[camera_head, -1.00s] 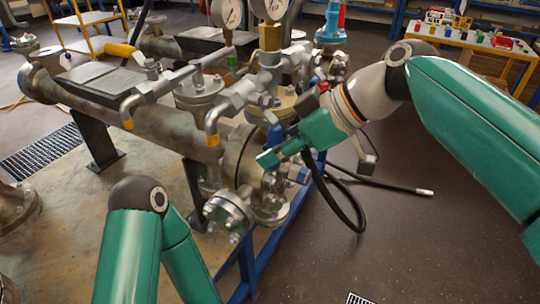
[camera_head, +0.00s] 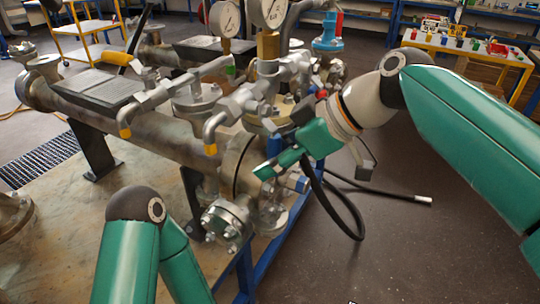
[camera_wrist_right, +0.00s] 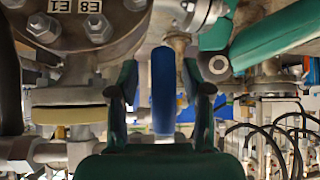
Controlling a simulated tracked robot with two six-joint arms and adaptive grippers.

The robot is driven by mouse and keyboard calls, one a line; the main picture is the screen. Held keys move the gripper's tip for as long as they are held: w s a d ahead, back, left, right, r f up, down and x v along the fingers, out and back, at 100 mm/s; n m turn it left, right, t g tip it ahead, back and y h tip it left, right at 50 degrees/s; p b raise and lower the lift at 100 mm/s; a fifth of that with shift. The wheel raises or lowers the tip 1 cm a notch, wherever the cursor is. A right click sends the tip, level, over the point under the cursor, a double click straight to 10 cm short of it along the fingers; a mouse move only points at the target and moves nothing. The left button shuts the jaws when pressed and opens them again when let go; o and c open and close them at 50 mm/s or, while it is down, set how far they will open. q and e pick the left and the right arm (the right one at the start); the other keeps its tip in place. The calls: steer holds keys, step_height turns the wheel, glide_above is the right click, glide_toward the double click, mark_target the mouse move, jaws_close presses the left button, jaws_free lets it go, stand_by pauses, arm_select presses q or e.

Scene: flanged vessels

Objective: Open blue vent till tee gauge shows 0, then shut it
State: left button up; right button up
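The blue vent handwheel (camera_wrist_right: 163,90) stands edge-on between the two fingers of my right gripper (camera_wrist_right: 163,98) in the right wrist view. A gap shows on each side of the wheel, so the gripper is open around it. In the head view the right gripper (camera_head: 268,160) is at the near end of the pipework, and a blue part (camera_head: 274,142) shows beside its green fingers. Two round gauges (camera_head: 224,18) (camera_head: 270,10) stand above the pipework; the right one is on a brass fitting. Their needles are too small to read. My left gripper is out of view.
Lever handles with yellow ends (camera_head: 211,149) and bolted flanges (camera_head: 228,224) crowd the rig near my right gripper. A black hose (camera_head: 347,222) hangs to its right. A flange tagged E8 E1 (camera_wrist_right: 85,25) is close on the wrist view's left. Floor to the right is fairly clear.

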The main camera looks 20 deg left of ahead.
steer(key=shift+d+r, duration=0.25)
steer(key=shift+r, duration=0.05)
steer(key=v, duration=1.1)
steer(key=shift+d, duration=0.15)
